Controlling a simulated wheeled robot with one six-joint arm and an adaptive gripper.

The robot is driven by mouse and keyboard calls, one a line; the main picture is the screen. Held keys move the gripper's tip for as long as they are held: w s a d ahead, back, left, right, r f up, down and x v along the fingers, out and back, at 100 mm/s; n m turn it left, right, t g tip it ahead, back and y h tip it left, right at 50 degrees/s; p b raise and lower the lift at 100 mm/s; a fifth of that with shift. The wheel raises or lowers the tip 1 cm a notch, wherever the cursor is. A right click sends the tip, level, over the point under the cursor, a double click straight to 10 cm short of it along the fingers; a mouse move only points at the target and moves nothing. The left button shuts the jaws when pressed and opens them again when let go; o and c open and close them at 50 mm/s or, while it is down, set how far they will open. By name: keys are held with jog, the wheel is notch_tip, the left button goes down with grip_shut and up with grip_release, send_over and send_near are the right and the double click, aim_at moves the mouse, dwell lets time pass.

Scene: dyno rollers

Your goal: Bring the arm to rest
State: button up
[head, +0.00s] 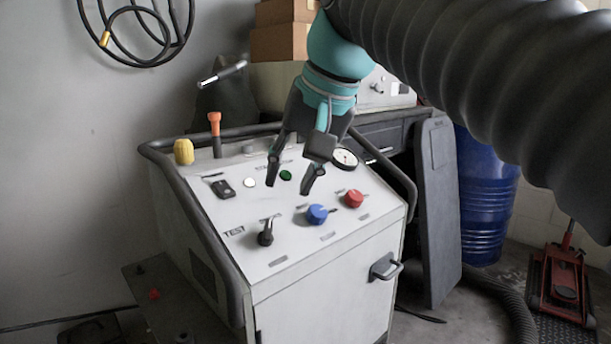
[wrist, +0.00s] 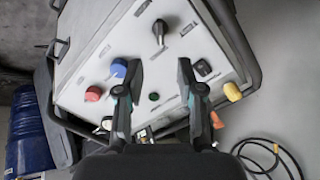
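My gripper (head: 291,184) hangs over the sloped white control panel (head: 225,220) of a console, with its fingers pointing down. It is open, with a clear gap between the two fingers and nothing held. In the wrist view my gripper (wrist: 155,82) also shows apart fingers. The green button (head: 286,175) appears near the fingers in the head view and between them in the wrist view (wrist: 154,97). I cannot tell the exact height of the fingertips above the panel. My arm comes in from the upper right.
The panel carries a blue knob (head: 317,214), a red knob (head: 353,198), a black lever knob (head: 265,234) and an orange-handled lever (head: 215,125). A dark tube rail (head: 215,245) edges the console. A blue drum (head: 484,205) and a red jack (head: 563,275) stand right.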

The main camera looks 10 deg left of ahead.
jog(key=w+d+f+n+t+h, duration=0.1)
jog(key=d+f, duration=0.4)
jog(key=f, duration=0.8)
jog(key=s+d+f+m+h, duration=0.1)
jog(key=s+d+f, duration=0.5)
jog(key=d+f, duration=0.2)
jog(key=s+d+f+m+t+h, duration=0.1)
jog(key=s+d+f+h, duration=0.1)
jog(key=s+d+f, duration=0.4)
jog(key=d+f, duration=0.2)
jog(key=d, duration=0.2)
jog(key=shift+s+f+m, duration=0.3)
jog(key=shift+f+m, duration=0.05)
jog(key=shift+m, duration=0.05)
